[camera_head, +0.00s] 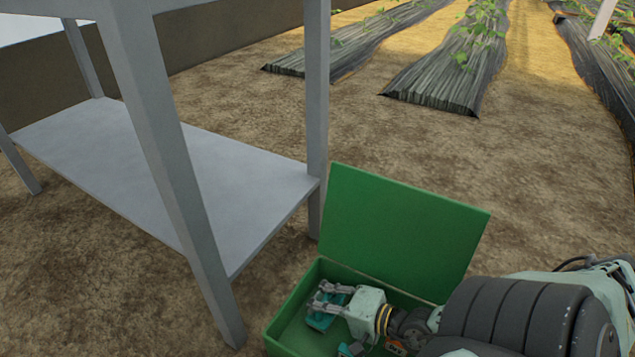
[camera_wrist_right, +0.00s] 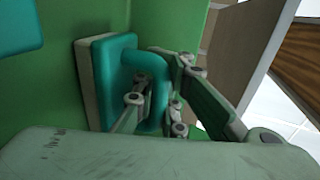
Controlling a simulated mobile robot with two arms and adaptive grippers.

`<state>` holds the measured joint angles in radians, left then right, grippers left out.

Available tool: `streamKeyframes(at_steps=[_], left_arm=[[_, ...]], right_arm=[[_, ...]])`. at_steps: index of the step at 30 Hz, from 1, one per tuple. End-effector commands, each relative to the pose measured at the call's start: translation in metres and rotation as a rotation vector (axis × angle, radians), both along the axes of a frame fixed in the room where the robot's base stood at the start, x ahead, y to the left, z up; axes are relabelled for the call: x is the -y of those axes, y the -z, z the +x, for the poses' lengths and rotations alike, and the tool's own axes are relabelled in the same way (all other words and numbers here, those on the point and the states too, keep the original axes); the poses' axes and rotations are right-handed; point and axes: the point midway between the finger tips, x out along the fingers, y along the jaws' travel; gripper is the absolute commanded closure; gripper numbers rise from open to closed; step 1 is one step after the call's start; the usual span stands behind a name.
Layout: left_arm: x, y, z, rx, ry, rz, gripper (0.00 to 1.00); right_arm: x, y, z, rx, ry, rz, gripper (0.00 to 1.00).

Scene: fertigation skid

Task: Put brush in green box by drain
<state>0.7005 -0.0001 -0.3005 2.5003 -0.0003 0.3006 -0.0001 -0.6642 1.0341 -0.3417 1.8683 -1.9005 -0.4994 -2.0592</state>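The green box (camera_head: 296,307) stands open on the ground at the bottom middle of the head view, its lid (camera_head: 400,226) raised at the back. My right gripper (camera_head: 322,297) is inside it, at the teal brush (camera_head: 322,321). In the wrist view the brush (camera_wrist_right: 107,82) has a pale bristle side, a teal back and a looped handle (camera_wrist_right: 160,85). The fingers of my right gripper (camera_wrist_right: 158,92) lie on either side of the handle; whether they press on it I cannot tell. My left gripper is not in view.
A grey metal table with a lower shelf (camera_head: 180,170) stands left of the box, one leg close to it. Another teal thing (camera_wrist_right: 18,25) shows at the wrist view's upper left. Bare soil and black-covered plant rows (camera_head: 450,65) lie behind. No drain can be made out.

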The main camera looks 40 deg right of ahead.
Motion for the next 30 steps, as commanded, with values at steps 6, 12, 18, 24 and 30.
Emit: streamKeyframes(at_steps=[6,12,18,24,30], left_arm=[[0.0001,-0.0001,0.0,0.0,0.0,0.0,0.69],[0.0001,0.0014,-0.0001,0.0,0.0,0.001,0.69],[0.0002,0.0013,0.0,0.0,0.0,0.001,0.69],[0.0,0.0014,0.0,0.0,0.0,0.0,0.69],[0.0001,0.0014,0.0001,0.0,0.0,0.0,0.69]], right_arm=[[0.0,-0.0008,0.0005,0.002,0.0,0.001,1.0],[0.0001,0.0021,0.0004,0.001,0.0,-0.001,0.98],[0.0001,0.0022,0.0002,0.0,0.0,0.0,0.8],[0.0001,0.0032,-0.0004,-0.002,0.0,-0.001,0.71],[0.0,0.0037,-0.0008,-0.004,-0.001,-0.001,0.71]])
